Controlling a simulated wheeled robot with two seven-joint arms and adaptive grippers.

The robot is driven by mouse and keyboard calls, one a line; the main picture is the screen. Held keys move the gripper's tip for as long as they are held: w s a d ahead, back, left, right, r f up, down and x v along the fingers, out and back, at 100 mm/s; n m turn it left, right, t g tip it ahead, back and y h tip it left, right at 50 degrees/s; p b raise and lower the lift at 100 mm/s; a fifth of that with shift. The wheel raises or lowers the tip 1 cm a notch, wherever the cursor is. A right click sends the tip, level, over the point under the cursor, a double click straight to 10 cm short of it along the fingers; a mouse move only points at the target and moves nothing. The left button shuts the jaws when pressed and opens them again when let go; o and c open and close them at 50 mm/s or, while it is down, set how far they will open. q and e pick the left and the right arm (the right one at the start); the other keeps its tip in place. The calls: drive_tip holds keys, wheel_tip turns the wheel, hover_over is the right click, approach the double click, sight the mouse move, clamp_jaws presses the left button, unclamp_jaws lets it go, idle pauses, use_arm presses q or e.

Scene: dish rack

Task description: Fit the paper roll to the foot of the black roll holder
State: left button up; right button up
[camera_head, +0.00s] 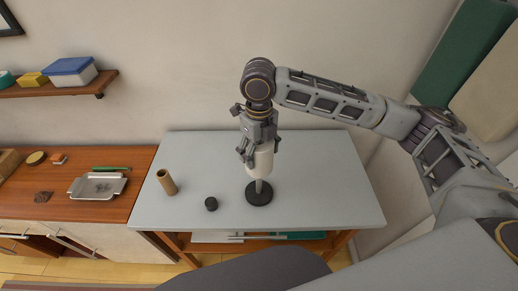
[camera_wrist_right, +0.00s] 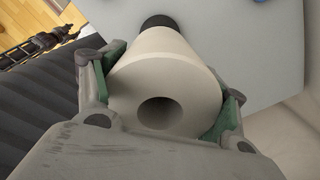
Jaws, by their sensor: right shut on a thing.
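The white paper roll (camera_head: 264,160) is upright in my right gripper (camera_head: 260,150), above the round black foot (camera_head: 259,194) of the roll holder on the grey table. A pale upright post (camera_head: 259,185) shows between the roll's lower end and the foot. The roll appears in line with the post; its bottom is clear of the foot. In the right wrist view the gripper's green-padded fingers (camera_wrist_right: 172,98) are shut on both sides of the roll (camera_wrist_right: 155,75), whose open core faces the camera. Part of the black foot (camera_wrist_right: 157,21) shows beyond it.
On the table (camera_head: 330,200), a brown cardboard tube (camera_head: 167,182) and a small black cap-like piece (camera_head: 211,204) stand left of the foot. The table's right side is clear. A metal tray (camera_head: 98,187) lies on the wooden counter at left.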

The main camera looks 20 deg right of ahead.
sight(259, 180)
drive_tip(key=shift+f+b, duration=1.6)
drive_tip(key=shift+f, duration=4.3)
drive_tip(key=shift+f, duration=0.75)
drive_tip(key=shift+f, duration=0.4)
drive_tip(key=o, duration=1.1)
drive_tip(key=shift+o, duration=0.2)
drive_tip(key=shift+r, duration=6)
